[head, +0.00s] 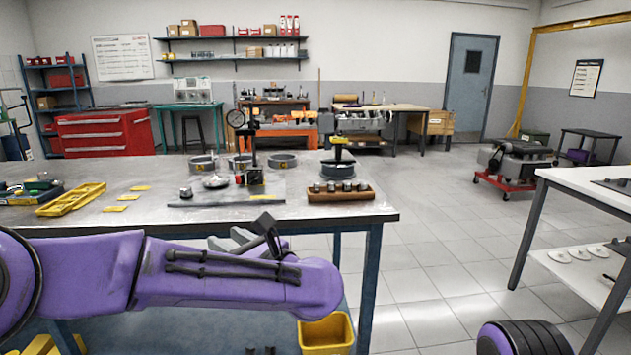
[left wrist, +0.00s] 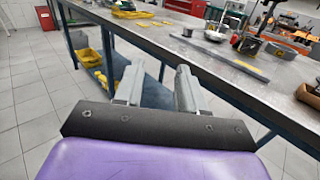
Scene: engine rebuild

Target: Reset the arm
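My left arm (head: 220,275), purple, comes in from the left in the head view and reaches across in front of the workbench. My left gripper (head: 245,238) is partly hidden behind the arm's end, at the bench's front edge in the picture. In the left wrist view my left gripper (left wrist: 158,75) has two grey fingers standing apart with nothing between them. It is open and empty, with the bench beyond it. A purple and black part of my own body shows at the bottom right of the head view. My right gripper is not in view.
The metal workbench (head: 230,216) carries yellow trays (head: 72,199), several metal rings, a gauge stand (head: 254,150) and a wooden block (head: 340,194) with metal parts. A yellow bin (head: 326,334) is below. A white table (head: 590,190) stands right. Floor between (head: 440,260) is clear.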

